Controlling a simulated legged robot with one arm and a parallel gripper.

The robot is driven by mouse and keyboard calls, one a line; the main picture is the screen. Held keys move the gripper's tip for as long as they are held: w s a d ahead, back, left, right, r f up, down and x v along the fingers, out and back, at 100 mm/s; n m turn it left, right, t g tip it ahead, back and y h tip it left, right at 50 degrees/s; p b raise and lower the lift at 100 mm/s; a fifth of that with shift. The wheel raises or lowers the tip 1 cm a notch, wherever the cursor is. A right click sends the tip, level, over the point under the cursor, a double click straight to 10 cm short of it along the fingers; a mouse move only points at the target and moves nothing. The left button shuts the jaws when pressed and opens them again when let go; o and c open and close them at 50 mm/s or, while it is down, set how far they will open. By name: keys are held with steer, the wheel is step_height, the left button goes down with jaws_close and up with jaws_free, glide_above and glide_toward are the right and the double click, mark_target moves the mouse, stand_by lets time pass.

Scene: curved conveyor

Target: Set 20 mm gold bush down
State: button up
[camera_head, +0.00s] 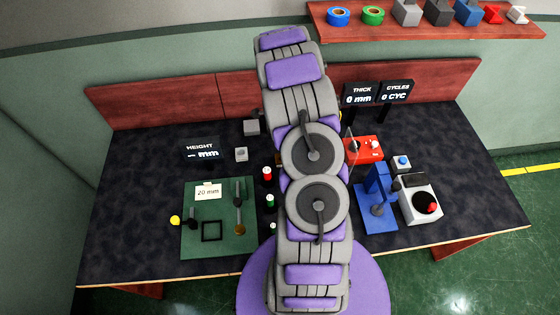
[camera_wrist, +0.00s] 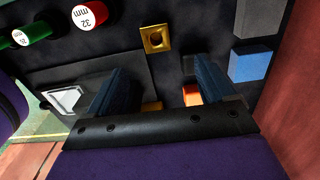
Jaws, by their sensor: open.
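The dark bench (camera_head: 135,205) holds a green mat (camera_head: 220,245) with a "20 mm" card (camera_head: 208,192), a red device (camera_head: 365,149), a blue press (camera_head: 377,200) and a grey box with a red button (camera_head: 418,206). Red (camera_head: 267,173) and green (camera_head: 269,200) capped cylinders stand beside my arm.

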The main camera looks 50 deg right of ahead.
steer(key=f, duration=0.6)
steer(key=shift+a+f+b, duration=0.35)
steer(key=shift+b, duration=0.05)
steer(key=shift+a+f, duration=0.3)
steer(key=shift+f, duration=0.25)
steer(key=f, duration=0.3)
steer(key=f+b, duration=0.1)
steer(key=f, duration=0.1)
steer(key=shift+s+d+f, duration=0.15)
steer(key=shift+d, duration=0.25)
steer(key=shift+a, duration=0.25)
steer(key=shift+a+r, duration=0.1)
steer(key=shift+r, duration=0.1)
steer(key=c, duration=0.3)
steer(key=shift+d+f, duration=0.1)
steer(key=shift+d, duration=0.15)
steer(key=c, duration=1.1)
